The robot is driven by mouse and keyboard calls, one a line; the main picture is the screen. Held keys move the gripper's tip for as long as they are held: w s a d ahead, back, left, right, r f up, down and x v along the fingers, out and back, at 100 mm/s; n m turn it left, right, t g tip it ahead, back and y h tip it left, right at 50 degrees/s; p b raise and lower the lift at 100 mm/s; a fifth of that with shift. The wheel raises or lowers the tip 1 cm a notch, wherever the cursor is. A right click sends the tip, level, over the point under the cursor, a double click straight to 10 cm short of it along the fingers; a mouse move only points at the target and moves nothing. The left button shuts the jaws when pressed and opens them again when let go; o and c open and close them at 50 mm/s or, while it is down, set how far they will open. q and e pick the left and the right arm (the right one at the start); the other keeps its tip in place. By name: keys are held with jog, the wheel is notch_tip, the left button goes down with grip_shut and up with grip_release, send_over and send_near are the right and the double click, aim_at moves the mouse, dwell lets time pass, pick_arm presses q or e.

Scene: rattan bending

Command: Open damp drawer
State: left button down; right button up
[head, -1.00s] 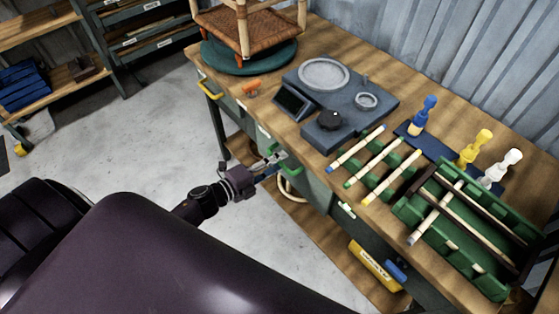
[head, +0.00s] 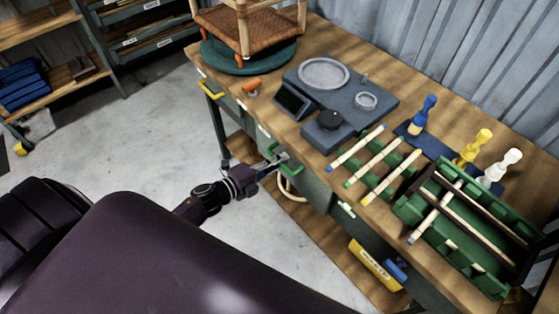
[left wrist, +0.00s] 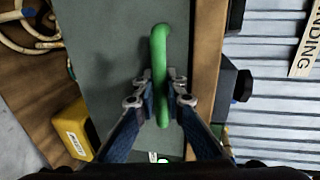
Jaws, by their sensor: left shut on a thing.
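The green drawer handle (head: 295,170) is on the grey-green drawer front under the bench top. In the left wrist view, the handle (left wrist: 160,42) runs up the picture in front of the flat drawer front (left wrist: 108,50). My left gripper (head: 282,160) is at the handle. In the left wrist view its fingers (left wrist: 161,84) are closed on either side of the green bar. The drawer front looks flush with the bench; the drawer's inside is not visible. My right gripper is not in view.
On the workbench (head: 310,42) stand a woven stool (head: 240,25), a grey device with a dial (head: 328,120), several rods and a green rack (head: 408,210). A yellow handle (head: 210,90) is further left. A yellow bin (head: 372,266) sits below. Floor (head: 130,150) left is clear.

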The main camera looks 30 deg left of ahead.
pick_arm(q)
jog(key=shift+s+a, duration=0.1)
jog(key=shift+s, duration=0.05)
jog(key=f+v, duration=0.2)
jog(key=v, duration=0.8)
jog(key=f+v, duration=0.2)
jog(key=v, duration=0.8)
jog(key=shift+s+a+p, duration=0.3)
jog(key=shift+s, duration=0.2)
jog(key=shift+f, duration=0.15)
jog(key=c, duration=2)
grip_release()
jog(key=shift+o, duration=0.2)
jog(key=v, duration=1.2)
jog(key=shift+f, duration=0.1)
